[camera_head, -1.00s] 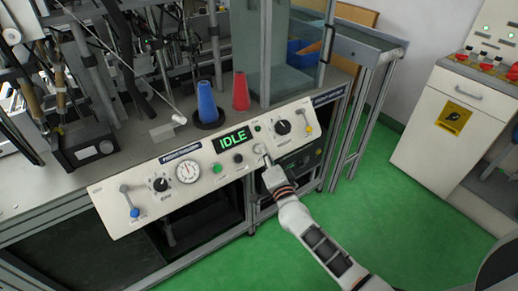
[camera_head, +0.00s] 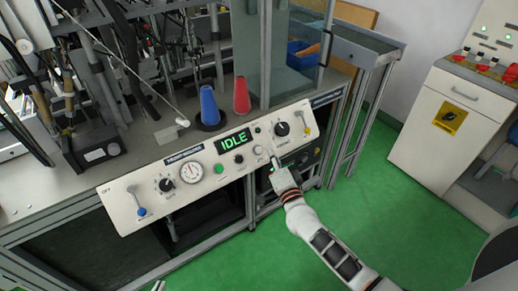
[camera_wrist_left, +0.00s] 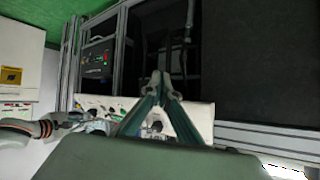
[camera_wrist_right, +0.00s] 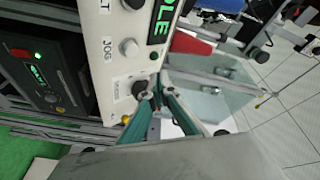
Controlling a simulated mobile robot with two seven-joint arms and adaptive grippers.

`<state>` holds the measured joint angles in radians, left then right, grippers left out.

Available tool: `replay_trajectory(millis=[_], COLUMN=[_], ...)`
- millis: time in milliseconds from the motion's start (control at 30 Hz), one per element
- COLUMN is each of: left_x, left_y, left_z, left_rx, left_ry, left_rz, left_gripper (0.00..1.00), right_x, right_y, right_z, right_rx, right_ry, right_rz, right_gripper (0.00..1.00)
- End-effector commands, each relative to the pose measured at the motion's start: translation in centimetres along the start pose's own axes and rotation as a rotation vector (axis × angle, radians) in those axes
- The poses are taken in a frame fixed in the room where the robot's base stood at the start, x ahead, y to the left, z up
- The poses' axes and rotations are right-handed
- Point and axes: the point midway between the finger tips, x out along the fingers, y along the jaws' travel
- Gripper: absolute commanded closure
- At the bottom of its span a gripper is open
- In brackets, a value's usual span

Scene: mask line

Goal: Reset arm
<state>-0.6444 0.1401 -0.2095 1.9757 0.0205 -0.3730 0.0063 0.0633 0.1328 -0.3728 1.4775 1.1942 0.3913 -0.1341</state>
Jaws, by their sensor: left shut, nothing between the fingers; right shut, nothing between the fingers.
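The white control panel (camera_head: 215,186) runs along the front of the machine and shows a green IDLE readout (camera_head: 233,140). My right gripper (camera_head: 273,160) is shut and empty at the panel's right half, just right of a small knob. I cannot tell whether it touches the panel. Its closed fingers (camera_wrist_right: 153,90) show in the right wrist view beside the panel. My left gripper (camera_head: 159,286) shows only as a tip at the head view's bottom edge. In the left wrist view its fingers (camera_wrist_left: 162,82) are shut and empty, with the panel behind them.
A blue cone (camera_head: 209,105) and a red cone (camera_head: 241,94) stand on the worktop behind the panel. A glass enclosure (camera_head: 275,55) is right of them. A white cabinet (camera_head: 450,120) stands at the right. Green floor (camera_head: 400,215) is open in front.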

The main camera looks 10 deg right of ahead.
Motion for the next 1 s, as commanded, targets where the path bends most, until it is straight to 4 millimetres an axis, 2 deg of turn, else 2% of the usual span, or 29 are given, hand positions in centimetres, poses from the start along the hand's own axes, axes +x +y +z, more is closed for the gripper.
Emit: replay_trajectory(millis=[733,867,967,1000], left_x=[0.1,0.1,0.1,0.1], left_y=[0.1,0.4,0.5,0.5], left_z=[0.1,1.1,1.3,1.3], left_rx=[-0.006,-0.011,-0.011,-0.011], left_ry=[0.000,-0.014,-0.018,-0.018], left_rz=[0.001,0.007,0.008,0.008], left_gripper=[1.00,1.00,1.00,1.00], right_x=[0.0,-3.2,-7.3,-9.3], right_y=[0.0,0.7,1.6,2.1], right_z=[0.0,2.1,4.6,5.7], right_rx=[0.000,-0.119,-0.284,-0.362], right_ry=[0.000,-0.071,-0.166,-0.213], right_rz=[0.000,-0.014,-0.026,-0.026], right_gripper=[1.00,1.00,1.00,1.00])
